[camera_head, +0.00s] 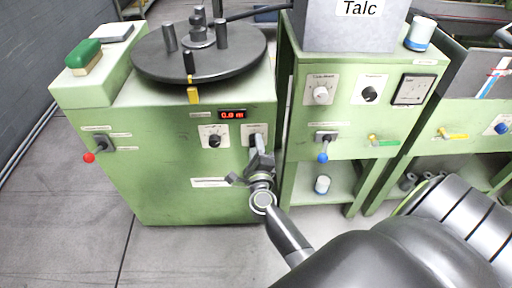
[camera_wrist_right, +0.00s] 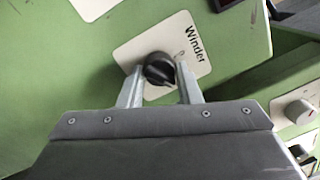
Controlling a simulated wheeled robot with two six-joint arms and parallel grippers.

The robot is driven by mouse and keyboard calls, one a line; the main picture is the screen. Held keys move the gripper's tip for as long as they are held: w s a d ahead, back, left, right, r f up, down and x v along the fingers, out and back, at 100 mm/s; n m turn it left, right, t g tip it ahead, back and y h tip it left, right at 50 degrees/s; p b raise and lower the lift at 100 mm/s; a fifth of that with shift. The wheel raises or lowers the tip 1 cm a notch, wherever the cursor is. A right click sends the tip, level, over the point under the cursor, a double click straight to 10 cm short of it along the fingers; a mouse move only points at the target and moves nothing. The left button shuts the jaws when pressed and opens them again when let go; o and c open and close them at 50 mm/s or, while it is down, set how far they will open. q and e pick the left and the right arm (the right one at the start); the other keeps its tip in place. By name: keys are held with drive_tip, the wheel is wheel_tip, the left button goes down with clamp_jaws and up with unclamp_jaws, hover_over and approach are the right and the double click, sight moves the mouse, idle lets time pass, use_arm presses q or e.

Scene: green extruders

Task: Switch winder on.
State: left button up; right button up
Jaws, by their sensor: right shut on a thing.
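The winder is the green cabinet (camera_head: 160,170) at the left in the head view. Its small white plate, labelled "Winder" in the right wrist view (camera_wrist_right: 190,42), carries a black rotary knob (camera_wrist_right: 158,70). My right gripper (camera_wrist_right: 159,72) has one finger on each side of this knob and is shut on it. In the head view, my right gripper (camera_head: 258,143) reaches up to the plate at the cabinet's right front and hides most of the knob. My left gripper is not in view.
Another black knob (camera_head: 214,141) sits just left of the gripper, below a red display (camera_head: 232,114). Floor is clear in front.

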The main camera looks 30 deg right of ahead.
drive_tip(key=shift+f+m, duration=0.15)
drive_tip(key=shift+m, duration=0.25)
drive_tip(key=o, duration=1)
drive_tip(key=shift+c, duration=0.2)
drive_tip(key=shift+a, duration=0.1)
